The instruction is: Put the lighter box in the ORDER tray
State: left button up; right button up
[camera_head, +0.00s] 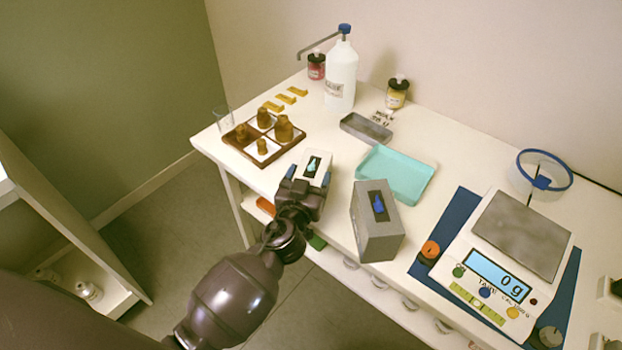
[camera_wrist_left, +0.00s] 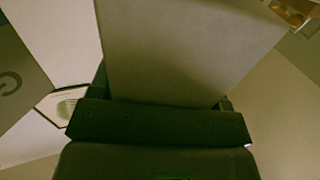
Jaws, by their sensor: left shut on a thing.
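My left gripper (camera_head: 306,188) is shut on a white box (camera_head: 315,165) with a dark label and a teal bottle picture. It holds the box at the table's front edge, left of the teal tray. The white box (camera_wrist_left: 190,50) fills the middle of the left wrist view, between the fingers. A grey box (camera_head: 377,222) with a blue bottle picture stands upright on the table, right of the gripper. A teal tray (camera_head: 418,197) lies empty behind the grey box. A smaller grey tray (camera_head: 366,131) lies farther back; lettering beside it is too small to read surely.
A scale (camera_head: 487,280) reading 0 g stands on a blue mat (camera_head: 432,250) at right. A brown divided tray (camera_head: 238,148) with amber bottles is at left. A white pump bottle (camera_head: 341,75) and small jars (camera_head: 397,93) stand at the back.

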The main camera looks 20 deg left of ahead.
pick_arm(q)
jog(key=shift+f, duration=0.3)
jog(key=shift+r, duration=0.2)
jog(key=shift+f, duration=0.35)
jog(key=o, duration=1.1)
jog(key=shift+r, duration=0.1)
jog(key=shift+o, duration=0.2)
pick_arm(e)
jog(key=shift+w+a+f, duration=0.15)
pick_arm(q)
jog(key=shift+r, duration=0.15)
jog(key=s+f+b, duration=0.1)
jog(key=s+b, duration=0.1)
jog(key=s, duration=0.9)
jog(key=shift+d, duration=0.45)
pick_arm(e)
jog(key=shift+f, duration=0.85)
